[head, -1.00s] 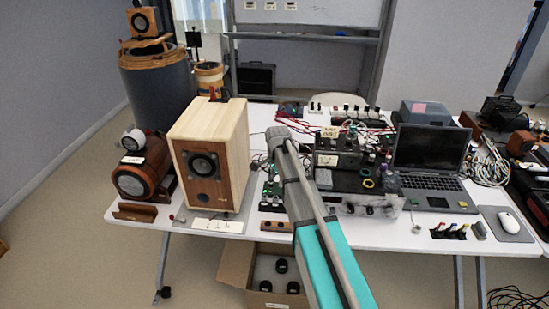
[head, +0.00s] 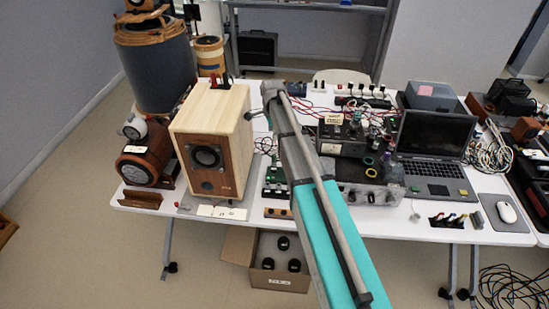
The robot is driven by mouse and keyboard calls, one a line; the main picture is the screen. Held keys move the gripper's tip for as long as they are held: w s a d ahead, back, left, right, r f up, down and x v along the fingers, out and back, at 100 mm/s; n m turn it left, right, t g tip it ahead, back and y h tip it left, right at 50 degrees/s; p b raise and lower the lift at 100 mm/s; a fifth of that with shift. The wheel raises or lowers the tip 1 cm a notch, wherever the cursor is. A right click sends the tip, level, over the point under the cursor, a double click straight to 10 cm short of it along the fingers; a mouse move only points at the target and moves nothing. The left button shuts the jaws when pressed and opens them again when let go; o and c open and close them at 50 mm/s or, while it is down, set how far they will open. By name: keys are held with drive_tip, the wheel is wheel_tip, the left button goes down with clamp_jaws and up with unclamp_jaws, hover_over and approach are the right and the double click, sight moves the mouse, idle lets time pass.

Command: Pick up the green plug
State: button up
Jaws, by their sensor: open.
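I cannot make out a green plug for certain in the head view. A small dark block with several coloured plugs (head: 448,220), yellow and red among them, lies at the table's front right edge. Green boards (head: 273,176) with small parts lie just left of my arm. My arm rises from the bottom centre over the table and covers part of it. My gripper cannot be seen; the far end of the arm shows only a grey joint near the back of the table.
The white table (head: 400,227) holds a wooden speaker (head: 210,140) left of my arm. Electronics (head: 345,137), a laptop (head: 430,150) and a mouse (head: 507,212) are to the right. An open carton (head: 238,248) stands on the floor below.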

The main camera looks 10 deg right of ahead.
sight(274, 155)
drive_tip(key=shift+d+f, duration=0.1)
drive_tip(key=shift+d, duration=0.1)
wheel_tip(274, 155, down, 8)
drive_tip(key=b, duration=0.8)
drive_tip(key=shift+f+b, duration=0.2)
drive_tip(key=shift+b, duration=0.15)
drive_tip(key=shift+d+f+b, duration=0.1)
drive_tip(key=shift+f+b, duration=2.5)
drive_tip(key=shift+c, duration=0.3)
clamp_jaws()
